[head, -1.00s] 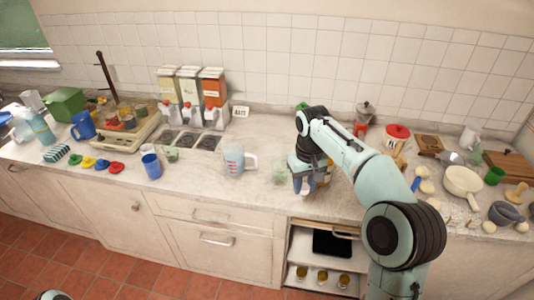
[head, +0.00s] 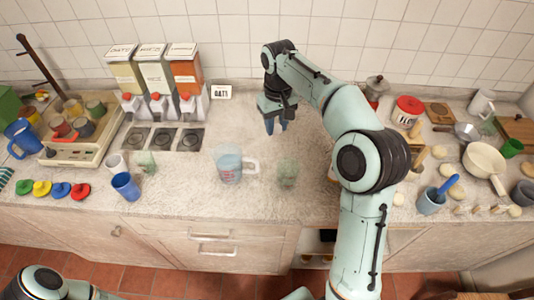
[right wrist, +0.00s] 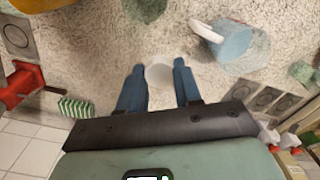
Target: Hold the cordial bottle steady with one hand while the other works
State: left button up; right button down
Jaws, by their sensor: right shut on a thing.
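My right gripper (head: 276,126) reaches down over the back middle of the counter, right of the dispensers. In the right wrist view its blue fingers (right wrist: 159,85) are shut on a pale, round-topped thing (right wrist: 158,72). Only its top shows there, and the gripper hides it in the head view, so I cannot tell whether it is the cordial bottle. No other cordial bottle is clearly in view. Part of my left arm shows at the bottom left of the head view, but its gripper does not.
A measuring jug (head: 229,167) and a greenish glass (head: 288,174) stand in front of my right gripper. A blue cup (head: 125,186) stands further left. Dispensers (head: 187,75) stand behind. A striped sponge (right wrist: 75,107) lies close by. Bare counter lies around the glass.

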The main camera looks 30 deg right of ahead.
jog(key=b, duration=0.2)
send_over(275, 170)
notch_tip(275, 170, down, 12)
jog(key=shift+f, duration=0.15)
pick_arm(q)
jog(key=shift+s+f, duration=1.85)
jog(key=shift+s, duration=0.2)
pick_arm(e)
jog(key=shift+f, duration=3.05)
jog(key=shift+f, duration=0.15)
jog(key=c, duration=0.8)
grip_release()
pick_arm(q)
jog(key=shift+s, duration=0.1)
